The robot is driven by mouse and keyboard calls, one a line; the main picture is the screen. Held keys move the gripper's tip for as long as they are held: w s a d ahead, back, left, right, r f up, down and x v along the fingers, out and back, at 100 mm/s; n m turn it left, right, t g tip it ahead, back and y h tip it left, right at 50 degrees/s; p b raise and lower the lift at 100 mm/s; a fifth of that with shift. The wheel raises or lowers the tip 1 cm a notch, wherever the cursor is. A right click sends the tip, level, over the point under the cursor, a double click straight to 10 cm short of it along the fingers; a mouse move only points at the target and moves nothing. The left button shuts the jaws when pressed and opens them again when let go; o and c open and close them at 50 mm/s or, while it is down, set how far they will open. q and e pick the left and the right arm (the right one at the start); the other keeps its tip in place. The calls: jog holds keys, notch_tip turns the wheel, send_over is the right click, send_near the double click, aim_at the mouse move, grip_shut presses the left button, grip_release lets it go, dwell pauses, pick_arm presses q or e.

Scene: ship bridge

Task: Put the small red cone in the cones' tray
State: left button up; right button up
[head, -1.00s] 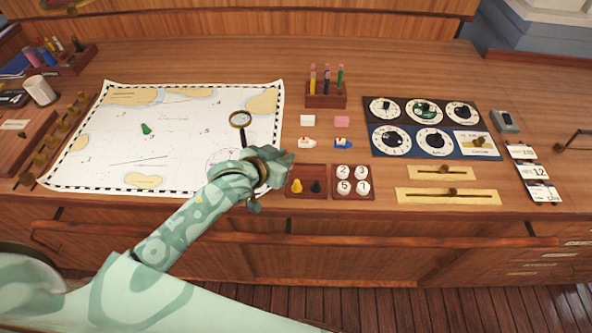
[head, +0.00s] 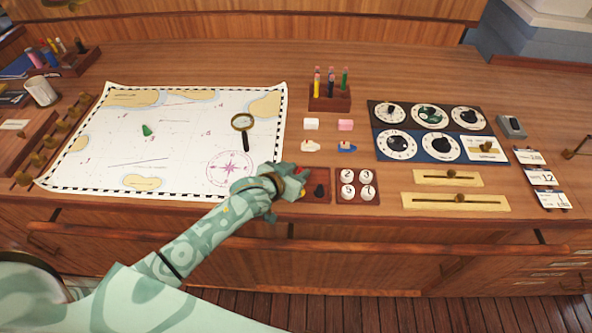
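The cones' tray (head: 321,175) is a small reddish-brown tray at the front of the desk, right of the chart. A black cone (head: 319,190) stands in its right part. My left gripper (head: 299,181) is over the tray's left part and hides most of it, including the place where a yellow cone showed earlier. I cannot tell whether its fingers are open or shut. A small red patch shows by the fingers, but I cannot make out whether it is the small red cone. A green cone (head: 147,130) is on the chart. My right gripper is not in view.
A tray of numbered white discs (head: 357,187) adjoins on the right. Behind are two erasers, two small boats (head: 346,147) and a pencil holder (head: 329,101). A magnifier (head: 243,124) lies on the chart (head: 190,120). Dial panels (head: 430,132) stand right.

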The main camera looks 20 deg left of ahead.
pick_arm(q)
jog(key=shift+r, duration=0.2)
jog(key=p+v, duration=0.2)
jog(key=v, duration=1)
jog(key=shift+p, duration=0.35)
jog(key=shift+f, duration=0.15)
